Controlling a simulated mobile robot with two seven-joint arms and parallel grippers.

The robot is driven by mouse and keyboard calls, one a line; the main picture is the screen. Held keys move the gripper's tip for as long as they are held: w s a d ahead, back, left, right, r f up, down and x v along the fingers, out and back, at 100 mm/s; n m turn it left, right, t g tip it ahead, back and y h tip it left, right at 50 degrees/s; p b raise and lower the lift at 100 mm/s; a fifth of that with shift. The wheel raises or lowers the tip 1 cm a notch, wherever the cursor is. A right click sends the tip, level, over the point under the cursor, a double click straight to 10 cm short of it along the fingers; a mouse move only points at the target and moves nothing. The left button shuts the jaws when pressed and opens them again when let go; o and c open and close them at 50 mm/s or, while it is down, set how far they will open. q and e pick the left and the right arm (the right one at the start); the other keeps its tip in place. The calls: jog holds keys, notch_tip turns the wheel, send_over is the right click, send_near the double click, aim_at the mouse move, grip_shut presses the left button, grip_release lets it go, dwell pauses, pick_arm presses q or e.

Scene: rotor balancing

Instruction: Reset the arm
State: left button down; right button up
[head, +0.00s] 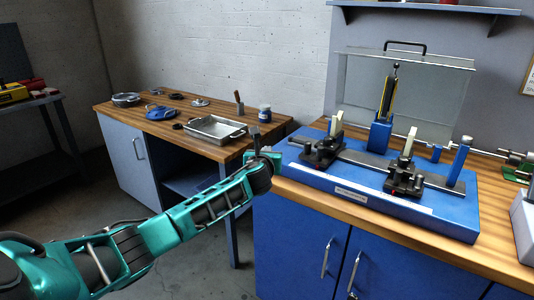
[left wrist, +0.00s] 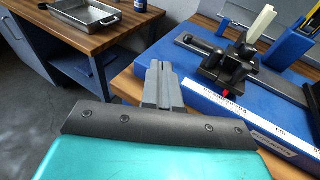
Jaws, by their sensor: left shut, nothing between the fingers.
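My left arm, teal and black, reaches in from the lower left of the head view. Its gripper (head: 256,138) is shut and empty, just left of the blue balancing stand. In the left wrist view the grey fingers (left wrist: 158,80) are closed together with nothing between them. The blue balancing base (head: 375,197) sits on the right bench, with two black supports carrying pale upright pieces, a dark rail and a blue post. The base also shows at the right of the left wrist view (left wrist: 215,105). My right gripper is in neither view.
A wooden side table (head: 190,138) at the left holds a metal tray (head: 210,129), a blue jar (head: 265,114) and several small parts. A clear guard with a black handle (head: 405,45) stands behind the base. A gap of floor separates table and bench.

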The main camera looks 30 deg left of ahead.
pick_arm(q)
jog(key=s+d+f+n+g+h, duration=0.2)
jog(key=s+d+f+n+h, duration=0.5)
jog(key=s+d+f+n, duration=1)
jog(key=s+n, duration=0.1)
jog(key=s, duration=0.3)
jog(key=s+d+f+n+g+h, duration=0.1)
jog(key=s+d+f+n, duration=0.2)
jog(key=s+n, duration=0.2)
jog(key=s+d+f+n+h, duration=0.1)
jog(key=s+d+f+n, duration=0.2)
jog(key=s, duration=0.5)
jog(key=shift+s+d+n, duration=0.4)
jog(key=shift+d+n, duration=0.1)
jog(key=shift+n, duration=0.6)
